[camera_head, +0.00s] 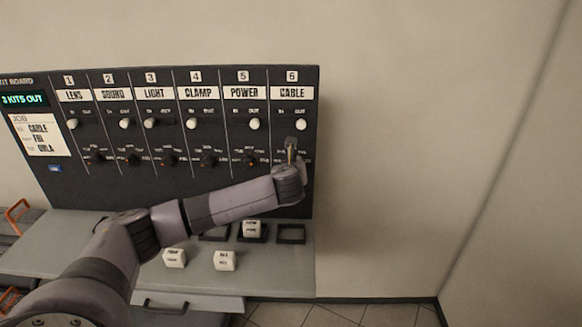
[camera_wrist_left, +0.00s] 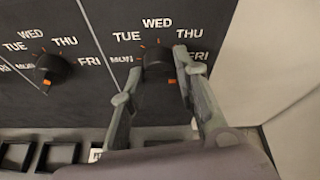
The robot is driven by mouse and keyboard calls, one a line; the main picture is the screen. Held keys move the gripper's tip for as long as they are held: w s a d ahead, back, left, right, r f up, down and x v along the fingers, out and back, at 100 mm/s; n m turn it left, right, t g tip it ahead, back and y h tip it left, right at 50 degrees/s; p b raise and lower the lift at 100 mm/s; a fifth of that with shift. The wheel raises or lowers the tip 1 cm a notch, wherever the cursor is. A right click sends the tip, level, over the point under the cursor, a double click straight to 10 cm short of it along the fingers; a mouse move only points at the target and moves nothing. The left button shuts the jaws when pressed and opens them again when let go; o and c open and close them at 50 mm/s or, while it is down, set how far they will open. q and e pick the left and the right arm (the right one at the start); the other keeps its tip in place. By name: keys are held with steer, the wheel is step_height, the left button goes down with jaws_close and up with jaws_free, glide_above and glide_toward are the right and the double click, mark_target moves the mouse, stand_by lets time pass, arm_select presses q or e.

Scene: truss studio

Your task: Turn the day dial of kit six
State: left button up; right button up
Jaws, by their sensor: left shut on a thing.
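The kit six column, labelled CABLE (camera_head: 292,93), is at the right end of the dark board. Its day dial (camera_wrist_left: 157,62) is a dark round knob in the left wrist view, with MON, TUE, WED, THU and FRI printed around it. An orange mark shows at the dial's lower right edge. My left gripper (camera_wrist_left: 157,66) has one finger on each side of this dial and is shut on it. In the head view my left gripper (camera_head: 291,152) covers most of the dial. My right gripper is in neither view.
The kit five dial (camera_wrist_left: 52,70) is close on the left. Above kit six's dial is a white IN/OUT knob (camera_head: 301,125). A grey ledge (camera_head: 285,270) below holds white labelled cubes and dark square trays (camera_head: 291,233). Right of the board is bare wall.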

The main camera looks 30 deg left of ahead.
arm_select(q)
steer(key=shift+f, duration=0.1)
steer(key=o, duration=1.1)
steer(key=shift+o, duration=0.2)
steer(key=shift+s, duration=0.1)
steer(key=v, duration=1.2)
